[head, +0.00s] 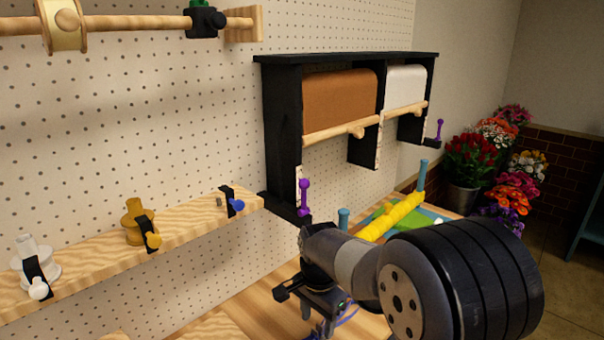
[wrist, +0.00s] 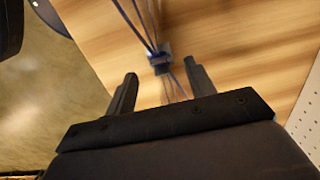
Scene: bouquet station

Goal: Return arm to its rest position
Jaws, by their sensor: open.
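My gripper shows in the wrist view (wrist: 162,82) with its two dark fingers apart and nothing clamped between them. In the head view my arm reaches low over the wooden table (head: 262,304), with the gripper mostly hidden under the wrist. Thin blue strands with a dark blue band (wrist: 160,64) lie ahead of the fingers in the wrist view, and their lower ends run into the gap. I cannot tell how far apart in depth they are. A bit of blue strand (head: 346,318) shows beside the gripper in the head view.
A black dispenser (head: 282,130) with brown and white paper rolls hangs on the pegboard (head: 150,100). A wooden shelf (head: 190,222) with small spools is at left. Flower buckets (head: 462,196) are at right.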

